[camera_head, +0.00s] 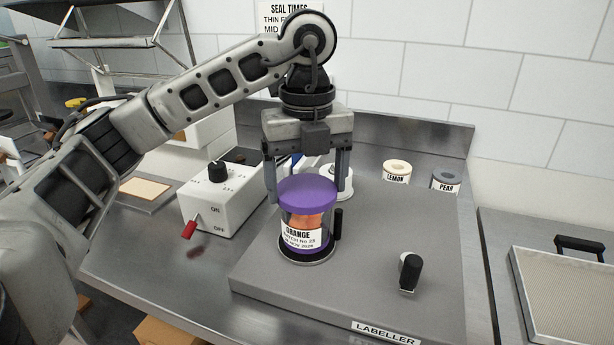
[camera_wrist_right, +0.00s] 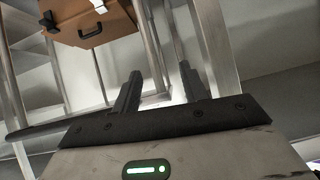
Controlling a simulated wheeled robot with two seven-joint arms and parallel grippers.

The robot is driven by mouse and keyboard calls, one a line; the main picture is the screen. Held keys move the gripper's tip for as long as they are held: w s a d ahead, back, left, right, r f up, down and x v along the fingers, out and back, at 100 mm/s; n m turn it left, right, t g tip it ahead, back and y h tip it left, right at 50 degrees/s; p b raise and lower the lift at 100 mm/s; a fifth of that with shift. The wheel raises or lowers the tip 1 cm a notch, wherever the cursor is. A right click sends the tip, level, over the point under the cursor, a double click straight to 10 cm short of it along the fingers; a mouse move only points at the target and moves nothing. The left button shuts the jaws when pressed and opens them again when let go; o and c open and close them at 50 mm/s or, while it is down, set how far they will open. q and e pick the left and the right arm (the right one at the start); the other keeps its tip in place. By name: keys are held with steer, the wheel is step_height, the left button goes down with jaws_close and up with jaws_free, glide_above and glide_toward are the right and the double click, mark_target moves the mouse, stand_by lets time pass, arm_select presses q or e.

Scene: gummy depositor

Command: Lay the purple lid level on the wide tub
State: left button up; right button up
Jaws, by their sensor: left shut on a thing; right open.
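The purple lid (camera_head: 308,187) sits over the mouth of a clear tub (camera_head: 317,224) with an ORANGE label in the head view. It looks about level, but I cannot tell whether it is fully seated. The tub stands upright on a dark round rest on the grey labeller (camera_head: 374,256). My left gripper (camera_head: 306,195) points down from above, with one finger on each side of the lid, and is shut on it. The far side of the lid is hidden. My right gripper (camera_wrist_right: 160,92) is open and empty in the right wrist view, away from the tub.
A black knob (camera_head: 410,268) stands on the labeller to the right. LEMON (camera_head: 396,172) and PEAR (camera_head: 446,180) containers stand behind. A white control box (camera_head: 222,195) with a red switch is at left. A brown case (camera_wrist_right: 92,22) shows in the right wrist view.

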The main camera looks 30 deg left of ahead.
mark_target(307, 189)
arm_select(q)
steer(key=shift+f, duration=0.15)
arm_select(e)
steer(key=shift+f, duration=0.15)
arm_select(q)
steer(key=shift+f+b, duration=0.55)
steer(key=shift+f, duration=0.05)
steer(key=o, duration=0.9)
steer(key=shift+r, duration=0.1)
arm_select(e)
steer(key=shift+f, duration=0.4)
arm_select(q)
steer(key=shift+r, duration=0.3)
step_height(307, 189, up, 6)
steer(key=shift+p, duration=1.15)
step_height(307, 189, up, 9)
steer(key=p, duration=0.3)
steer(key=shift+r, duration=0.15)
arm_select(e)
steer(key=r, duration=0.2)
steer(key=shift+d+r, duration=0.35)
steer(key=shift+r, duration=0.05)
